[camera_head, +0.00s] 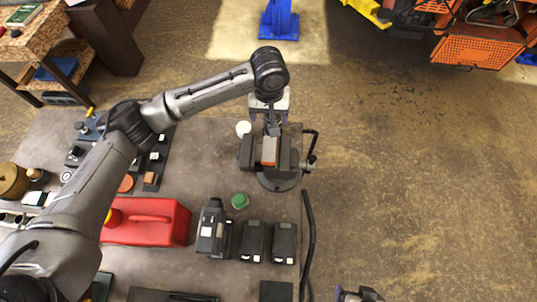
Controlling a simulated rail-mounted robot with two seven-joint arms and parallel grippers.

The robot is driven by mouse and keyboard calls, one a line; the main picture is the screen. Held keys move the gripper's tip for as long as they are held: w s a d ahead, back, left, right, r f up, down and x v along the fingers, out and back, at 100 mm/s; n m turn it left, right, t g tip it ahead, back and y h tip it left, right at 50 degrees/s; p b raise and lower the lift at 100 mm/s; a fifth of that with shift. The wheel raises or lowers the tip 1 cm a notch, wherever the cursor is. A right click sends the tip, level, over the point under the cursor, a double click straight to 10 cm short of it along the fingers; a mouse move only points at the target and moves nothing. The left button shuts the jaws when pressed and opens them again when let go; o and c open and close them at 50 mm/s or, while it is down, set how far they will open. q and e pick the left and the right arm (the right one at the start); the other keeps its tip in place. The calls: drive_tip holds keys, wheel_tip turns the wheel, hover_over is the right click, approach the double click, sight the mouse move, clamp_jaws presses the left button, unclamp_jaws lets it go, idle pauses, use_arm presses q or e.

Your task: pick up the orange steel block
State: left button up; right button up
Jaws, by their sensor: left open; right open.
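The orange steel block (269,151) sits between the jaws of a dark bench vise (283,182) near the right edge of the grey workbench. My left gripper (271,125) hangs just beyond the block's far end, pointing down over the vise. It is open, and nothing shows held in it. I cannot tell whether its fingers touch the block, since the arm's end partly covers them. My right gripper (358,294) is only partly in view at the bottom edge, away from the block and open.
A red fuel can (146,222), black battery packs (284,242) and a green lid (240,201) lie nearer on the workbench (215,175). The vise handle (311,150) sticks out right. Open concrete floor (430,180) lies right of the bench. Orange machinery (478,50) stands at the upper right.

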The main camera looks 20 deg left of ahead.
use_arm(q)
hover_over(269, 137)
wheel_tip(269, 137, down, 6)
drive_tip(key=shift+f, duration=0.15)
drive_tip(key=f+p, duration=0.1)
drive_tip(key=f, duration=0.3)
drive_tip(key=shift+d+p, duration=0.2)
drive_tip(key=shift+p, duration=0.1)
drive_tip(key=shift+f, duration=0.65)
drive_tip(key=c, duration=1.2)
drive_tip(key=shift+c, duration=0.4)
drive_tip(key=shift+r, duration=0.15)
